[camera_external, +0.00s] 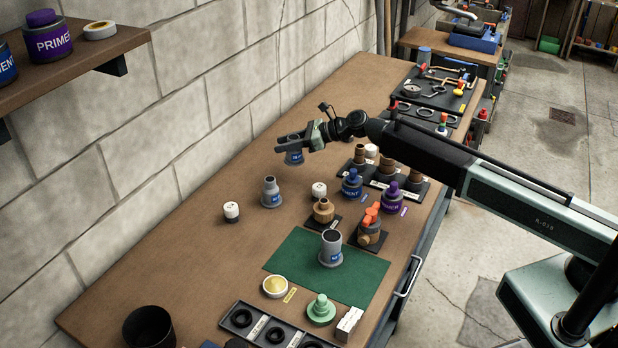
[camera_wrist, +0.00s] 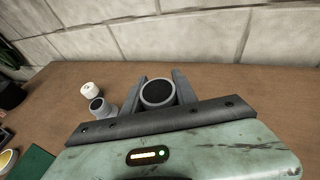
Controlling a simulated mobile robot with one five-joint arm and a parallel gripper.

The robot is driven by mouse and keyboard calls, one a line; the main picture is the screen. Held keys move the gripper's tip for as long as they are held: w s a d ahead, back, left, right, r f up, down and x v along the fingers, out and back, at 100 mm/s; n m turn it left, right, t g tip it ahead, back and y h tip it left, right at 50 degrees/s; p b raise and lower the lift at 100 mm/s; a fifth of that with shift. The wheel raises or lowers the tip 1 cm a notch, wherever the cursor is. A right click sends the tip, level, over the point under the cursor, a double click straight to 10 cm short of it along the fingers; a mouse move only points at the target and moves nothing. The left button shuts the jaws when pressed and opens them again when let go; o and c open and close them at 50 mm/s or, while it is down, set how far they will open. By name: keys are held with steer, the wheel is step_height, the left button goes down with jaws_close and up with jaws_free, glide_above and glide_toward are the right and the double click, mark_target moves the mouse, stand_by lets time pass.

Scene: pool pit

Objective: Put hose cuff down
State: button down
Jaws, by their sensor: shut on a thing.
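The hose cuff (camera_external: 294,158) is a short grey ring-like piece with a blue label. It hangs under my gripper (camera_external: 284,143), over the rear part of the brown bench (camera_external: 215,225). In the wrist view, the round dark opening of the hose cuff (camera_wrist: 158,93) faces up between the two fingers of my gripper (camera_wrist: 159,86). The fingers are shut on it from both sides. It looks roughly upright. It seems to be a little above the bench top, but the exact gap is hard to tell.
A grey reducer-like fitting (camera_external: 271,192) and a white cap (camera_external: 231,212) stand nearby. Another grey labelled fitting (camera_external: 331,249) stands on the green mat (camera_external: 365,275). Several bottles and brown fittings stand to the right. The block wall (camera_external: 190,130) is close behind.

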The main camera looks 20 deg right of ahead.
mark_target(286, 158)
step_height(286, 158, down, 7)
steer(key=b, duration=0.4)
steer(key=shift+r+b, duration=0.2)
steer(key=shift+b, duration=0.2)
steer(key=shift+r, duration=0.2)
steer(key=shift+f, duration=0.1)
steer(key=c, duration=1)
jaws_free()
steer(key=shift+o, duration=0.2)
steer(key=p+v, duration=0.2)
steer(key=v, duration=0.3)
steer(key=p+v, duration=0.2)
steer(key=v, duration=0.4)
steer(key=shift+s+d+r+p, duration=0.15)
steer(key=shift+r+p, duration=0.15)
steer(key=shift+d, duration=0.3)
